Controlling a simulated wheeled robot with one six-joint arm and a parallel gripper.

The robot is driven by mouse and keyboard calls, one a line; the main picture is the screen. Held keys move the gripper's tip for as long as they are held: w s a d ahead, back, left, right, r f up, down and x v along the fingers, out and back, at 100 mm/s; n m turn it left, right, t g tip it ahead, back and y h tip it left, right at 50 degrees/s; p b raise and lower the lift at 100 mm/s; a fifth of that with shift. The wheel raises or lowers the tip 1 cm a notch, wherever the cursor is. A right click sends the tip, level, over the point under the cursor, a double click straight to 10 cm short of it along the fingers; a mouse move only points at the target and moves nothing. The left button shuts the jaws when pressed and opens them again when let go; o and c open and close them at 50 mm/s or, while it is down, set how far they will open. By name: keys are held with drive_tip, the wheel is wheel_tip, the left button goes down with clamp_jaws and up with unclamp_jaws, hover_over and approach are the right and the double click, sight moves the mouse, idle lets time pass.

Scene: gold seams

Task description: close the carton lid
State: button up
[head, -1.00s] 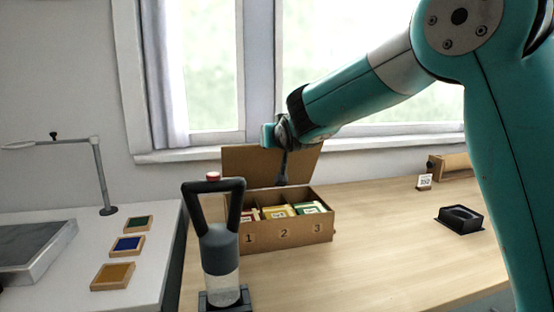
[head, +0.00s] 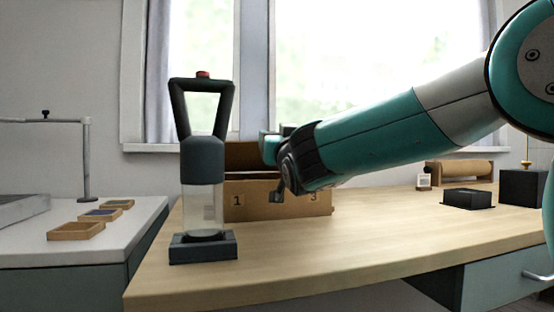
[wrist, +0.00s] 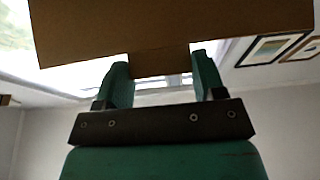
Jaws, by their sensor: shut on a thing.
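The brown cardboard carton (head: 265,208) stands on the wooden table with its numbered front towards me; the lower viewpoint hides most of its inside. Its lid (head: 240,155) is still raised, partly hidden behind my arm. In the wrist view the lid (wrist: 180,25) is a broad brown panel across the top, with a narrow tab (wrist: 160,62) reaching down between my two teal fingers. My gripper (head: 268,147) is at the lid, above the carton, and shut on this tab (wrist: 162,75).
A dark-handled clear bottle (head: 203,160) with a red top stands on a black base left of the carton. A side table (head: 140,215) holds small colour trays (head: 75,231). Black blocks (head: 468,199) and a brown roll (head: 459,173) are at the right. The front tabletop is clear.

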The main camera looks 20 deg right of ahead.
drive_tip(key=shift+t, duration=0.4)
drive_tip(key=f+b, duration=0.2)
drive_tip(key=s+f+b, duration=0.1)
drive_tip(key=f+b, duration=0.1)
drive_tip(key=b, duration=0.1)
drive_tip(key=shift+s+a+f+b, duration=0.1)
drive_tip(key=shift+s+f+b, duration=0.1)
drive_tip(key=shift+b, duration=0.15)
drive_tip(key=o, duration=1.3)
wheel_tip(320, 180, up, 20)
drive_tip(key=p, duration=0.9)
